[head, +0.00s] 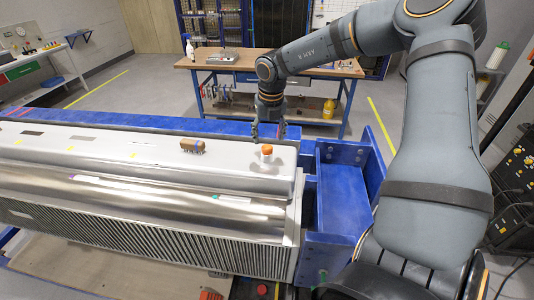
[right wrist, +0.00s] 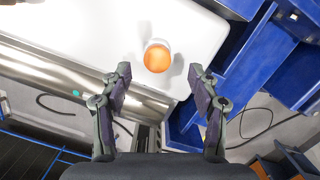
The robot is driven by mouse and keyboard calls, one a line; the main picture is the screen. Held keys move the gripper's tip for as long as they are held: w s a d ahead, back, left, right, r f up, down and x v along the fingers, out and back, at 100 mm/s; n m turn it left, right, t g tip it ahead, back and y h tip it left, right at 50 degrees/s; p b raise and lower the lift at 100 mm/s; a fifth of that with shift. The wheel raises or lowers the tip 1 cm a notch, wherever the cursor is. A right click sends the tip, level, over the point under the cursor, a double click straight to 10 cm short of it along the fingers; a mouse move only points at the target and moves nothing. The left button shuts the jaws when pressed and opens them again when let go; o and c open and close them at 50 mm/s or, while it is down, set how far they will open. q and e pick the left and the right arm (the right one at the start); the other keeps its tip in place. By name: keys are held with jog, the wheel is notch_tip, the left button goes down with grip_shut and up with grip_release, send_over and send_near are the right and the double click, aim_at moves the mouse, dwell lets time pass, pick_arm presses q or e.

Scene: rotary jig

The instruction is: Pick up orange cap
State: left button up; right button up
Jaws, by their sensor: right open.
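The orange cap (head: 267,149) sits on a short white neck on top of the long silver workpiece (head: 90,142), near its right end. In the right wrist view the orange cap (right wrist: 157,58) shows from above, ahead of the fingertips and roughly centred between them. My right gripper (head: 268,131) hangs just behind the cap in the head view, pointing down. In the right wrist view my right gripper (right wrist: 160,80) is open and empty, its two fingers wide apart. It does not touch the cap. My left gripper is not in view.
A brown brush-like block (head: 192,146) lies on the workpiece left of the cap. The blue jig frame (head: 340,200) rises at the workpiece's right end. A workbench (head: 240,64) stands behind. The workpiece top around the cap is clear.

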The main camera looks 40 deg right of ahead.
aim_at(267, 147)
jog(key=shift+s+a+f+b, duration=0.1)
jog(key=shift+a+b, duration=0.05)
jog(key=shift+b, duration=0.2)
notch_tip(267, 147, down, 2)
jog(key=b, duration=0.3)
jog(key=shift+s+a+f, duration=0.1)
jog(key=shift+a, duration=0.05)
jog(key=shift+w+f+p, duration=0.4)
jog(key=shift+f+p, duration=0.35)
jog(key=shift+p, duration=0.1)
jog(key=shift+w+d+f, duration=0.2)
jog(key=shift+d+f, duration=0.1)
jog(key=shift+s, duration=0.1)
jog(key=shift+c, duration=0.8)
jog(key=shift+s+r, duration=0.1)
jog(key=shift+c, duration=1.1)
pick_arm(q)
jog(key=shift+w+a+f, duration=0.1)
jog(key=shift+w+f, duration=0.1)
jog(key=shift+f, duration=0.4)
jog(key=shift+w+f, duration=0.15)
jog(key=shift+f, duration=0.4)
pick_arm(e)
jog(key=shift+a, duration=0.15)
jog(key=c, duration=0.5)
